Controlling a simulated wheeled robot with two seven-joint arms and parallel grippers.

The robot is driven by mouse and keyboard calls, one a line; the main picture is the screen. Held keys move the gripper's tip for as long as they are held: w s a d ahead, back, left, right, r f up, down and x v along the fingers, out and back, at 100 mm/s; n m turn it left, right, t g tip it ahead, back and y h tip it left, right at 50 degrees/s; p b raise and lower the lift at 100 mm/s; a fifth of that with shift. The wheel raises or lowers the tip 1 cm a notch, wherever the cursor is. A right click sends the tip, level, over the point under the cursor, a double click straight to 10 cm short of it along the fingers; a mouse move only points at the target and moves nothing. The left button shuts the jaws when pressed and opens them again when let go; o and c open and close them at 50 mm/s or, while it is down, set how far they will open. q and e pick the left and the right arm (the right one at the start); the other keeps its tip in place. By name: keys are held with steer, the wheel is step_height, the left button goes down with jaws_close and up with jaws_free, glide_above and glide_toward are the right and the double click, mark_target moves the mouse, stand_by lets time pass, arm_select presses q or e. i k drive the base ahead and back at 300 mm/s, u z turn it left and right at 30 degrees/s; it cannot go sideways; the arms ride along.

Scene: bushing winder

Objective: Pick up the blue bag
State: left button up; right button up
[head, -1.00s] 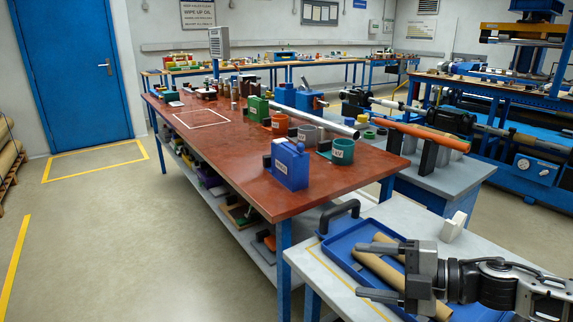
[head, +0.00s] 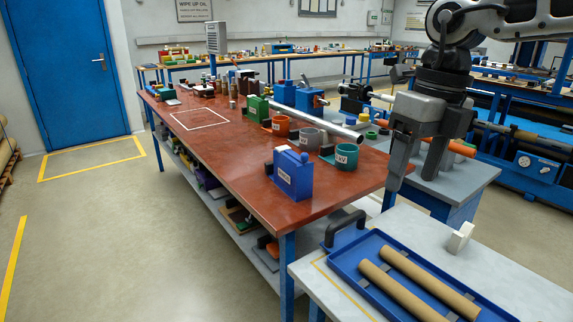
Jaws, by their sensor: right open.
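A blue, block-shaped item with a white label and a small raised top (head: 293,175) stands upright on the near end of the red-brown table (head: 225,155). It is the nearest blue candidate for the bag, but I cannot tell whether it is a bag. Two more blue items, one taller (head: 285,92) and one with an orange side (head: 309,99), stand further back. My right gripper (head: 412,182) points down with its fingers apart and empty. It appears right of the near blue item, around the table's right edge, and does not touch it. My left gripper is not in view.
A blue tray (head: 350,279) holds two brown tubes on the grey bench (head: 480,262). The table's front left is clear.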

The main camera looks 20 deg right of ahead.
mark_target(295, 177)
steer(key=i, duration=1.8)
